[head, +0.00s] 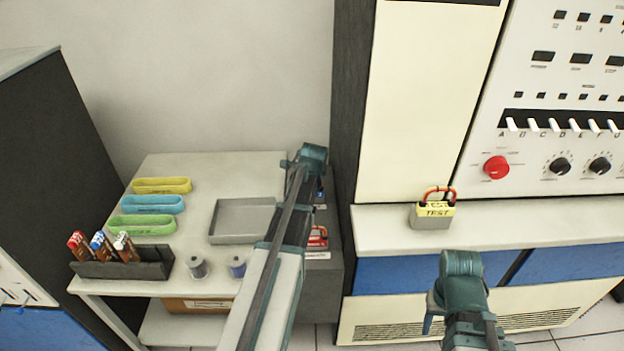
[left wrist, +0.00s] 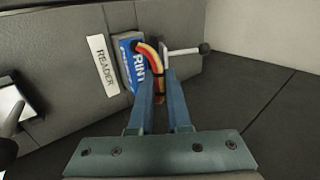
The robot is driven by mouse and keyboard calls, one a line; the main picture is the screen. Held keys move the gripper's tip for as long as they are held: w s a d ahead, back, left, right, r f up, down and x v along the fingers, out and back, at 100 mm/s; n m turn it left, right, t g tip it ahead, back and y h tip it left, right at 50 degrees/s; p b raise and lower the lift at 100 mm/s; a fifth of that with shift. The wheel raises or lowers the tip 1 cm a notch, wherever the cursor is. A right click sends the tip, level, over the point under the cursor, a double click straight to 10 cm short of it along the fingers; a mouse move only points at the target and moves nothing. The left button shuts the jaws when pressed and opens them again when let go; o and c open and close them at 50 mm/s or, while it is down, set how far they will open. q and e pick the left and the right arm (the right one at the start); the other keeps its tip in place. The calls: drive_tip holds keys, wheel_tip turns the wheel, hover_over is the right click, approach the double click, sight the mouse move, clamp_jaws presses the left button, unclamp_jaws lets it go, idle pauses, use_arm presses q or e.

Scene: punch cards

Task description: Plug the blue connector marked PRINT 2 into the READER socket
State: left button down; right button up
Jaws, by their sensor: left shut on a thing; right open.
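The blue connector (left wrist: 128,55) shows in the left wrist view with white lettering, "PRINT" readable and the rest partly hidden. My left gripper (left wrist: 157,78) is shut on its red and yellow looped handle (left wrist: 152,52). The connector is at the grey panel, right beside the white READER label (left wrist: 102,65). The socket is hidden behind it, so I cannot tell how deep it sits. In the head view my left arm covers most of this spot, and a bit of blue (head: 320,194) shows beside it. My right gripper (head: 448,305) is open and empty before the console.
A lever with a dark knob (left wrist: 204,48) sticks out right of the connector. A red connector (head: 318,238) is on the grey cabinet (head: 322,282). A TEST block (head: 431,218) stands on the console ledge.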

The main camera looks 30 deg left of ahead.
use_arm(q)
drive_tip(key=shift+f+b, duration=0.6)
drive_tip(key=c, duration=0.8)
unclamp_jaws()
drive_tip(key=shift+s+r, duration=0.1)
drive_tip(key=shift+r, duration=0.1)
drive_tip(key=p+v, duration=1.1)
drive_tip(key=v, duration=0.2)
drive_tip(key=shift+r, duration=0.2)
drive_tip(key=shift+s+d, duration=0.1)
drive_tip(key=shift+d, duration=0.05)
